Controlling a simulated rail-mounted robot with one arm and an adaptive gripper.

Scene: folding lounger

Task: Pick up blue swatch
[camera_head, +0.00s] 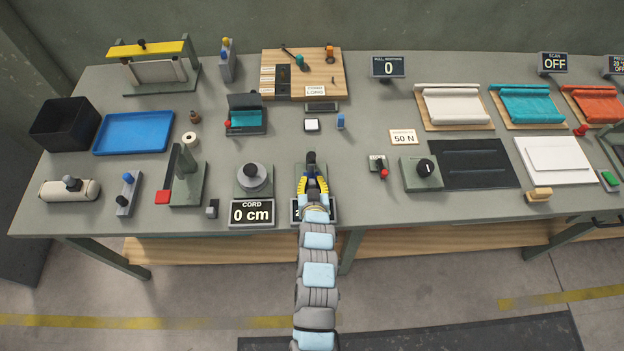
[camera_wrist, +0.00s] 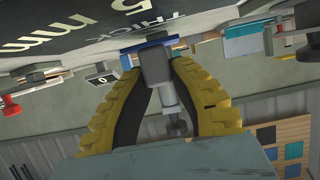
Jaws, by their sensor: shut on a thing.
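My gripper (camera_head: 313,186) is at the thickness gauge (camera_head: 311,163) near the bench's front edge. In the wrist view its yellow fingers (camera_wrist: 158,72) close around a dark grey block (camera_wrist: 155,62) with a silver shaft. A thin blue strip (camera_wrist: 148,46) shows just beyond the fingertips; I cannot tell whether it is the blue swatch. A small upright blue piece (camera_head: 340,121) stands behind and right of my gripper, apart from it.
The gauge's dark display (camera_wrist: 90,22) reads "5 mm" and is partly cut off. A round grey dial (camera_head: 254,178) with a "0 cm" display (camera_head: 251,213) stands to the left. A small red-knobbed switch (camera_head: 380,167) and a grey knob box (camera_head: 421,173) stand to the right.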

